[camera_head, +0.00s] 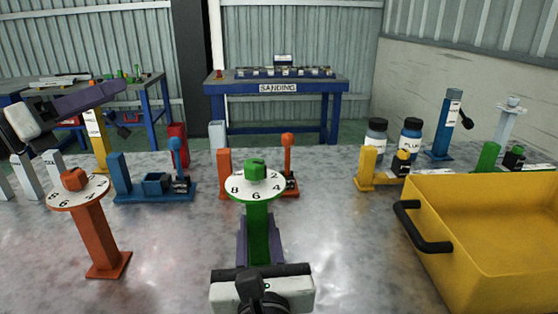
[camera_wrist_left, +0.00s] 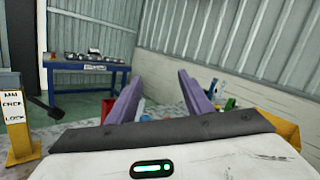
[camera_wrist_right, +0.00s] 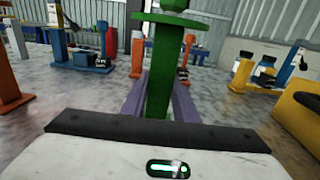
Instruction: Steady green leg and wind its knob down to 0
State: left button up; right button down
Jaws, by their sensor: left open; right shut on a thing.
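The green leg (camera_head: 259,228) stands upright at the front middle of the table in the head view. A white numbered dial (camera_head: 241,190) sits on its top with a green knob (camera_head: 255,168) above it; 8, 6, 4 and 2 can be read. My right gripper (camera_head: 258,252) is shut on the green leg's post below the dial; the right wrist view shows the purple fingers on both sides of the post (camera_wrist_right: 160,75). My left gripper (camera_head: 118,90) is open and empty, raised at the upper left; its spread fingers (camera_wrist_left: 160,95) show in the left wrist view.
An orange leg (camera_head: 98,235) with its own dial stands to the left. A yellow bin (camera_head: 480,225) with a black handle fills the right. Blue, orange and yellow fixtures (camera_head: 155,190) line the back. The table between the two legs is clear.

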pick_arm(q)
jog(key=s+d+r+m+g+h, duration=0.1)
jog(key=s+d+m+g+h, duration=0.2)
jog(key=d+m, duration=0.45)
jog(key=m+g+h, duration=0.2)
jog(key=m+g, duration=0.2)
jog(key=g, duration=0.3)
send_near(278, 177)
jog(key=shift+n, duration=0.25)
jog(key=d+r, duration=0.2)
jog(key=r, duration=0.1)
jog(key=shift+s+d, duration=0.15)
jog(key=shift+d, duration=0.25)
jog(key=shift+y, duration=0.3)
jog(key=x, duration=0.7)
jog(key=shift+w+d+r, duration=0.15)
jog(key=shift+w+r, duration=0.05)
jog(key=shift+w, duration=0.15)
jog(key=c, duration=1.1)
jog(key=shift+o, duration=0.2)
jog(key=shift+w+n+t, duration=0.1)
jog(key=shift+n+t, duration=0.2)
jog(key=shift+t, duration=0.2)
